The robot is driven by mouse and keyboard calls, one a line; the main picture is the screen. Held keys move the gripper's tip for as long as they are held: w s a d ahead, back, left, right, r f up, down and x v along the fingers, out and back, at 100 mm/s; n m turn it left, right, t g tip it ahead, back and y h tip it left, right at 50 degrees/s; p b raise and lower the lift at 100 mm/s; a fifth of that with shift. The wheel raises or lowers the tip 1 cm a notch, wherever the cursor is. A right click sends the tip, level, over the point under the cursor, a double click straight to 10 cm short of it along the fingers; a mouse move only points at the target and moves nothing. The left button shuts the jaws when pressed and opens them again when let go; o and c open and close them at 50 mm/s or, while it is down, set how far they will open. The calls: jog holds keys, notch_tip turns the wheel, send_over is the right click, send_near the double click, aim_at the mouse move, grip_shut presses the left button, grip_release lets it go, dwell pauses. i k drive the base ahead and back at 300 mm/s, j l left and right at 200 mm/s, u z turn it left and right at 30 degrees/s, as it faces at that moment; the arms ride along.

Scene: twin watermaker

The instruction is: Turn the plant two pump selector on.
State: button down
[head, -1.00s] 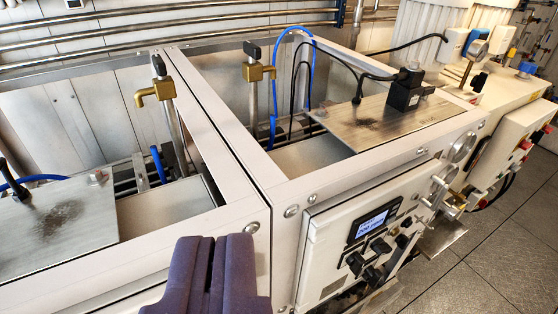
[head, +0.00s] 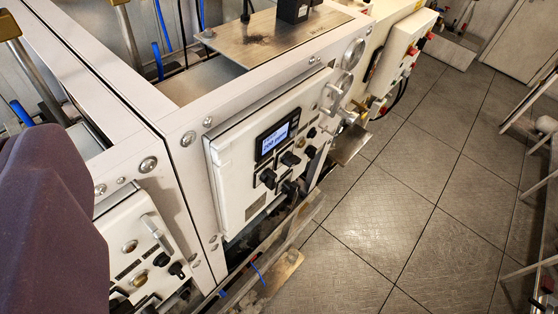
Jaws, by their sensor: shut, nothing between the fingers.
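My gripper (head: 52,190), dark purple, fills the left edge of the view, close to the camera. It is shut and empty, and apart from the controls. A white control panel (head: 229,165) with a lit blue display (head: 275,142) is on the middle frame. Below the display are black selector knobs (head: 268,178), (head: 290,158) and (head: 290,188). A second white panel (head: 120,232) at the lower left also has black knobs (head: 176,270), partly cut off by the frame and my gripper. The labels are too small to read, so I cannot tell which knob is plant two's pump selector or how it is set.
A metal handle (head: 158,233) stands out from the lower-left panel. Metal fittings (head: 335,95) stick out right of the middle panel. A metal ledge (head: 270,262) runs below it. The tiled floor (head: 420,180) at right is largely clear.

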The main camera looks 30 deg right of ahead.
aim_at(288, 159)
jog(key=l+u, duration=0.15)
jog(key=l, duration=1.3)
